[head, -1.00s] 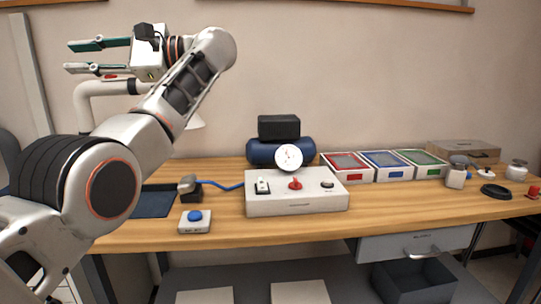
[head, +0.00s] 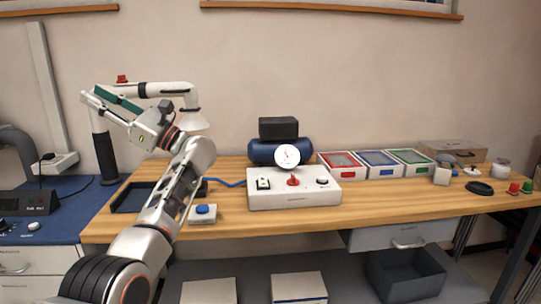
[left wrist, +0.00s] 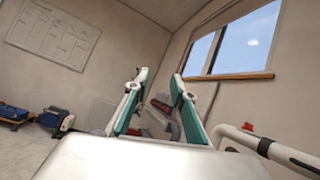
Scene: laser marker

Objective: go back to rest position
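My left gripper (head: 104,105) is raised above the left end of the wooden table, its two green-padded fingers apart. In the left wrist view the same gripper (left wrist: 158,105) points across the room, with nothing between its fingers. A white lamp-like arm (head: 165,90) with a red knob stands behind it; the gripper overlaps it in the picture, and I cannot tell if they touch. My right gripper is not in view.
A blue bench (head: 60,210) stands at left.

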